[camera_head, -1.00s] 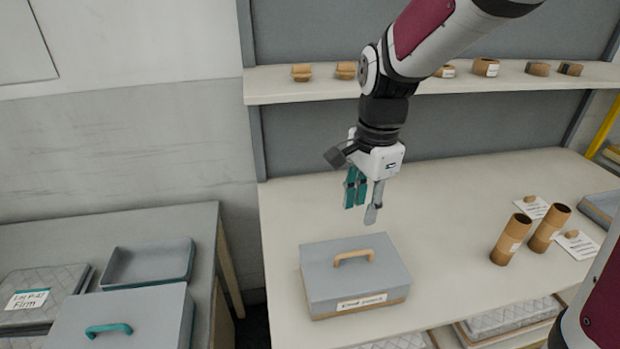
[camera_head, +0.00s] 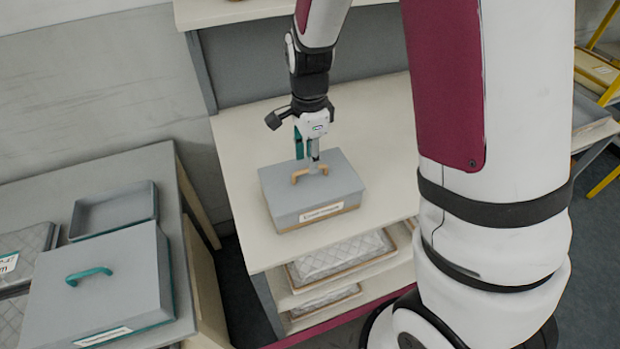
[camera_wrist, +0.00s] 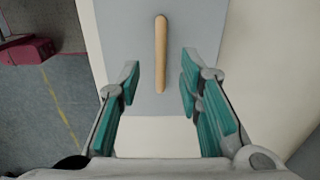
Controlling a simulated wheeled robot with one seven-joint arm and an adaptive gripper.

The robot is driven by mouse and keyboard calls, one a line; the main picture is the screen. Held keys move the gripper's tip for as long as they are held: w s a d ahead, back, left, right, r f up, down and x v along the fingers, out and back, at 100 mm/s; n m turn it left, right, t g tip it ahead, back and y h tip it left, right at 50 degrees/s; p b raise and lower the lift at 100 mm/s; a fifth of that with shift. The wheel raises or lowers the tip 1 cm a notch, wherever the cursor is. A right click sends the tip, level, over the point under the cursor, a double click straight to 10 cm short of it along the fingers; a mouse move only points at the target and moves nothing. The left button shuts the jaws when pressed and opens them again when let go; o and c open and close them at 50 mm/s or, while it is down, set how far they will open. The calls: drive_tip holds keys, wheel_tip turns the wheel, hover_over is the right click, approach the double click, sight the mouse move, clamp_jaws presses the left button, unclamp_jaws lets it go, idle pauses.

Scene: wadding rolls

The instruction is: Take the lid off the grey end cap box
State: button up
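The grey end cap box (camera_head: 318,207) stands on the cream bench with its grey lid (camera_head: 335,174) on. The lid carries a tan wooden handle (camera_head: 309,172), and a white label is on the box front. My gripper (camera_head: 307,156) is just above the lid, pointing down at the handle. In the wrist view my gripper (camera_wrist: 160,85) is open, with its teal-padded fingers apart. The handle (camera_wrist: 161,52) runs lengthwise between and ahead of the fingers, touching neither. The box's far end is cut off in the wrist view.
A second grey box (camera_head: 100,285) with a teal handle stands on the left table, beside an open grey tray (camera_head: 114,211). Quilted packs (camera_head: 338,257) lie on shelves below the bench. My arm covers the bench's right side. A bench panel rises behind.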

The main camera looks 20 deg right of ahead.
sight(289, 188)
drive_tip(key=shift+d+f+p, duration=0.1)
drive_tip(key=shift+f+p, duration=0.3)
drive_tip(key=shift+f, duration=2)
drive_tip(key=shift+c, duration=0.3)
clamp_jaws()
